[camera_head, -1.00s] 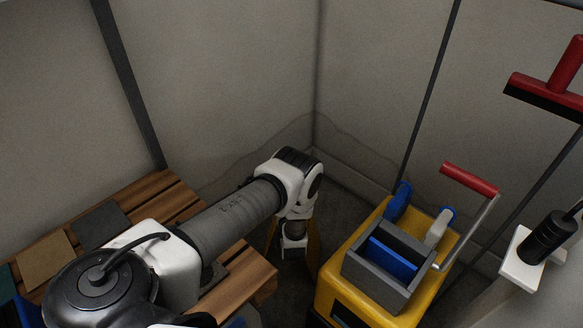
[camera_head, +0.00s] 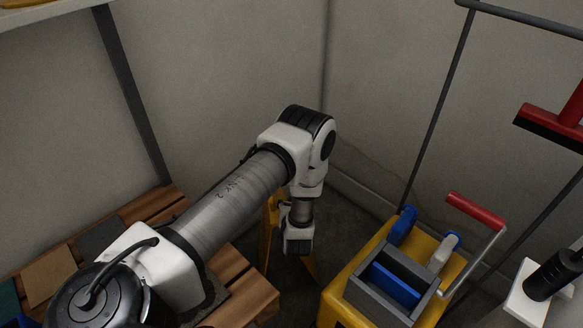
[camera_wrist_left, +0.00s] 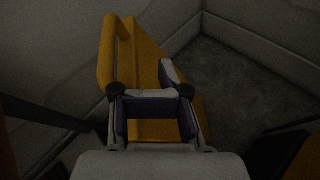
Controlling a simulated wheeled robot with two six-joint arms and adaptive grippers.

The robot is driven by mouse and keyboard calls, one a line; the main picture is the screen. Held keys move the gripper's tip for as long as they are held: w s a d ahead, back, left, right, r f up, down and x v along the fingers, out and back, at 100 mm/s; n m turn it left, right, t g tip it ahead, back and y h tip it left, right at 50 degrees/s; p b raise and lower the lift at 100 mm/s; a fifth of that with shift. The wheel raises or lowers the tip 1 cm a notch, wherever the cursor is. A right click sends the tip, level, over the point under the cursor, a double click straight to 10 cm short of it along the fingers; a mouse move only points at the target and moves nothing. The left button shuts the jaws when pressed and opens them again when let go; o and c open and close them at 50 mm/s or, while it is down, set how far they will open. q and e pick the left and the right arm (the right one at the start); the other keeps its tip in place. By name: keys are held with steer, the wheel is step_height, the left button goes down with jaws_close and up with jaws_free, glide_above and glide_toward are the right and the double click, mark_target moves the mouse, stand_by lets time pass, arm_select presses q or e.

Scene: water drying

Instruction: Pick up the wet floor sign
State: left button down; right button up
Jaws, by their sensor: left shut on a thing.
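The wet floor sign is yellow-orange and stands partly hidden behind my left wrist in the head view (camera_head: 268,232). In the left wrist view, the sign (camera_wrist_left: 130,62) fills the middle, with a slot-like handle at its top left. My left gripper (camera_wrist_left: 156,100) is shut on the sign's panel. In the head view, my left gripper (camera_head: 298,240) points down beside the wooden bench, and its fingers are hard to make out. Whether the sign's feet touch the floor is hidden. My right gripper is not in view.
A yellow cart (camera_head: 345,288) with a grey caddy (camera_head: 368,303) and a red-handled bar (camera_head: 475,210) stands close to the right of the sign. A slatted wooden bench (camera_head: 248,290) is close on the left. Walls meet in a corner behind. A red squeegee (camera_head: 560,125) hangs at right.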

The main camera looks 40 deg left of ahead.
arm_select(q)
step_height(320, 180, up, 14)
steer(key=p, duration=0.1)
steer(key=shift+f, duration=0.25)
steer(key=shift+a, duration=0.1)
steer(key=shift+c, duration=1.9)
jaws_free()
steer(key=shift+r, duration=0.1)
